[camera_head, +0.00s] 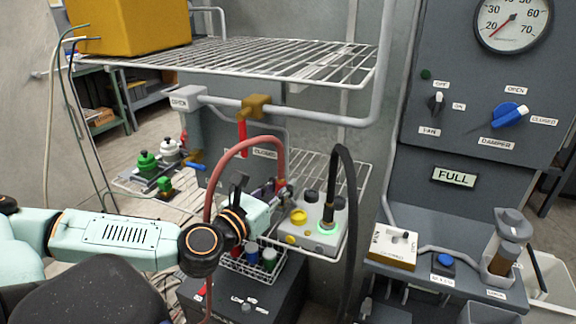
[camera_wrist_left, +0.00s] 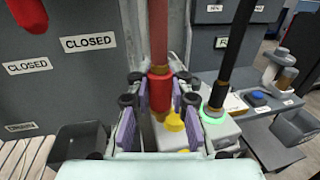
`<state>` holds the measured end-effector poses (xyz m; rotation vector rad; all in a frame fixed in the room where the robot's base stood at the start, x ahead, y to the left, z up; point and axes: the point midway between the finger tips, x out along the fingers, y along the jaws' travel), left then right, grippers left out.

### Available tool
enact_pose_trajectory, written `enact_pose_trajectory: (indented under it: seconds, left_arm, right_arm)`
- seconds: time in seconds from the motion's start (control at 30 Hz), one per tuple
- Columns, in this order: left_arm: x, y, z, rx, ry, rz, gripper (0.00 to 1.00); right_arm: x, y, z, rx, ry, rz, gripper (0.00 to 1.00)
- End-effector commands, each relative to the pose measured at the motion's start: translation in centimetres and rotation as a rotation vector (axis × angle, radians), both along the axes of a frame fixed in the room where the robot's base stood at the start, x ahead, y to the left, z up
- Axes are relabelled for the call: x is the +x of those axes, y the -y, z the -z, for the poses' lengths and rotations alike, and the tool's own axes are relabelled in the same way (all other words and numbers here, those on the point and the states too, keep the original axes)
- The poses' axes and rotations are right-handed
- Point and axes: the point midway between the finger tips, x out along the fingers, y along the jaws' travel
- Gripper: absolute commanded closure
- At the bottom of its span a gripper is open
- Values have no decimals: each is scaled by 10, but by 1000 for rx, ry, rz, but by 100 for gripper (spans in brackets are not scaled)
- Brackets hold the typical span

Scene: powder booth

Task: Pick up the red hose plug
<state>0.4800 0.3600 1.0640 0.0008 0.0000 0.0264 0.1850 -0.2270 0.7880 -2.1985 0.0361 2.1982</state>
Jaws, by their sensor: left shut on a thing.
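The red hose plug (camera_wrist_left: 160,91) is on the end of a red hose (camera_head: 249,141) that arches over and comes down into my left gripper. My left gripper (camera_head: 284,192) is shut on it; in the left wrist view the purple-padded fingers (camera_wrist_left: 158,108) stand on either side of the plug. The plug is upright, just above or at the light grey socket box (camera_head: 318,240). The fingers hide its lower end, so I cannot tell whether it is still seated. My right gripper is not in view.
A black hose (camera_head: 346,180) stands in the box's green-lit socket, close right of my gripper. A yellow knob (camera_head: 298,216) is on the box. A wire rack with bottles (camera_head: 252,256) sits below. A wire shelf (camera_head: 270,62) is above; a grey control panel (camera_head: 478,110) is right.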

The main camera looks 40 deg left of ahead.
Motion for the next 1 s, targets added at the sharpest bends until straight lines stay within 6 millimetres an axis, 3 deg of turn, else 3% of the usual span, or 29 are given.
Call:
enact_pose_trajectory:
  seconds: [0.03, 0.2, 0.5, 0.67, 0.93, 1.0]
  left_arm:
    - [-7, 0, -5, -1, -6, 0, 100]
    - [-27, 1, -4, 0, -6, 0, 100]
    - [-58, 2, -2, 0, -4, 1, 100]
    - [-65, 2, 0, 0, -1, 4, 100]
    - [-58, 14, 26, 3, 0, 67, 100]
    - [-59, 14, 22, 6, -3, 68, 100]
  right_arm:
    - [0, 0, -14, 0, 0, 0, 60]
    - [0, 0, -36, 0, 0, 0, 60]
    - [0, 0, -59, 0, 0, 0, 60]
    - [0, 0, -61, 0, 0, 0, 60]
    - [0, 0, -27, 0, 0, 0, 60]
    - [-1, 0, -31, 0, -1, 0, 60]
